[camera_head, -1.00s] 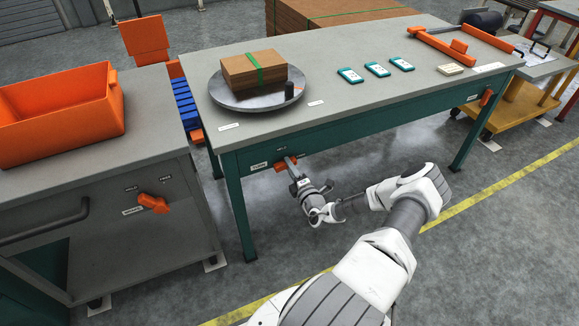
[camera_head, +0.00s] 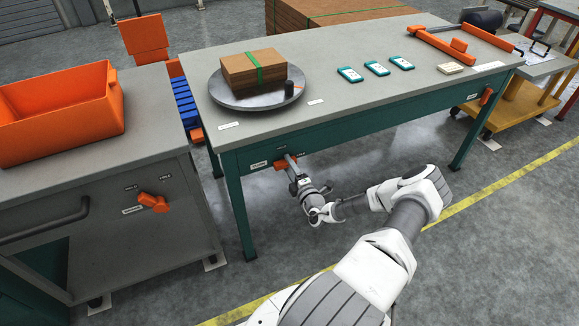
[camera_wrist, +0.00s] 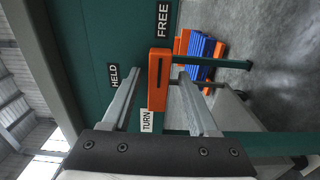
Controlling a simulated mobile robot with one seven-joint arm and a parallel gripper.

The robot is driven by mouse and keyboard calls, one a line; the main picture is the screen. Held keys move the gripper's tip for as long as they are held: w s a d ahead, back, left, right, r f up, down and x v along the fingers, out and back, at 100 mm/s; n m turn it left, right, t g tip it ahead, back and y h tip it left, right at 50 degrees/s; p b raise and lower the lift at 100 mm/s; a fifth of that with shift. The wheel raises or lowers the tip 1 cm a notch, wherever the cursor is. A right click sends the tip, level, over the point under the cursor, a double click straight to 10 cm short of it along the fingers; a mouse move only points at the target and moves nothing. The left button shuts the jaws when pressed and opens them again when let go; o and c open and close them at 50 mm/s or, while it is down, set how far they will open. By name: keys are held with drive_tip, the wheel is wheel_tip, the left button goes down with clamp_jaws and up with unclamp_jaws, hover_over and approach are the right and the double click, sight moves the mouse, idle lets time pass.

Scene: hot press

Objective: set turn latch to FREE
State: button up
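The turn latch is an orange handle (camera_wrist: 159,85) with a dark slot, on the green front panel of the workbench. In the wrist view its long side runs up and down the picture, its upper end towards the FREE label (camera_wrist: 163,20). The HELD label (camera_wrist: 114,76) is to its left and the TURN label (camera_wrist: 147,121) is below it. My gripper (camera_wrist: 158,74) is open, with one finger on each side of the latch and a small gap showing at each. In the head view my gripper (camera_head: 292,172) is at the latch (camera_head: 280,166), partly covering it.
The workbench (camera_head: 340,118) carries a round plate (camera_head: 225,97) with a strapped brown stack (camera_head: 253,70), and several teal devices (camera_head: 376,69). A grey cart (camera_head: 165,110) at left holds an orange bin (camera_head: 60,115) and has another orange latch (camera_head: 154,203). Floor in front is clear.

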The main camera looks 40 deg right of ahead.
drive_tip(key=p+v, duration=0.2)
drive_tip(key=v, duration=1.5)
drive_tip(key=shift+s+p, duration=0.15)
drive_tip(key=shift+p, duration=0.25)
drive_tip(key=shift+a+r, duration=0.1)
